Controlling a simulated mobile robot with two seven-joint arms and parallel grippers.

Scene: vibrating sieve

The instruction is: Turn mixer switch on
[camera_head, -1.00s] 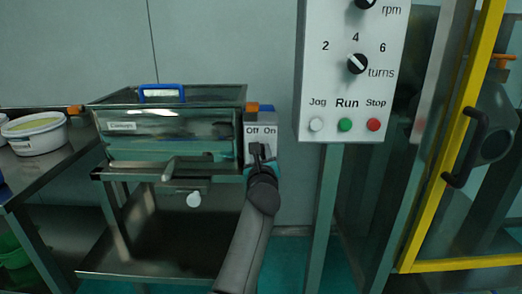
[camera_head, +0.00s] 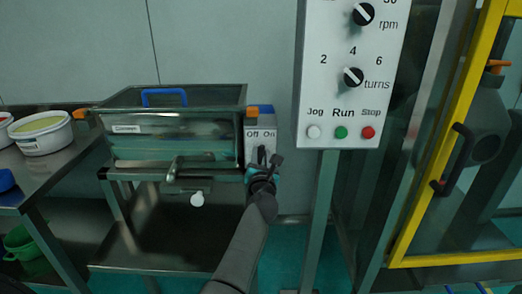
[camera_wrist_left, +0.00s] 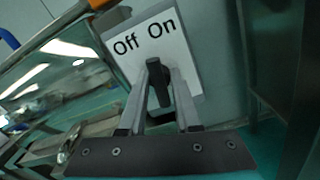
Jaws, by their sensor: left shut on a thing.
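The mixer switch is a dark lever knob (camera_wrist_left: 158,82) on a white plate (camera_wrist_left: 180,62) marked Off and On, shown in the left wrist view. In the head view the switch plate (camera_head: 252,137) is on the right end of the steel mixer (camera_head: 172,122). My left gripper (camera_wrist_left: 159,92) has one finger on each side of the knob and is shut on it. In the head view my left gripper (camera_head: 263,168) is at the plate's lower part and partly hides the knob. Which label the knob points to is hard to tell. My right gripper is not in view.
A control box (camera_head: 348,100) with dials and Jog, Run and Stop buttons stands just right of the mixer. A yellow-framed door (camera_head: 424,180) is farther right. A table (camera_head: 70,160) with a white tub (camera_head: 42,141) is at the left.

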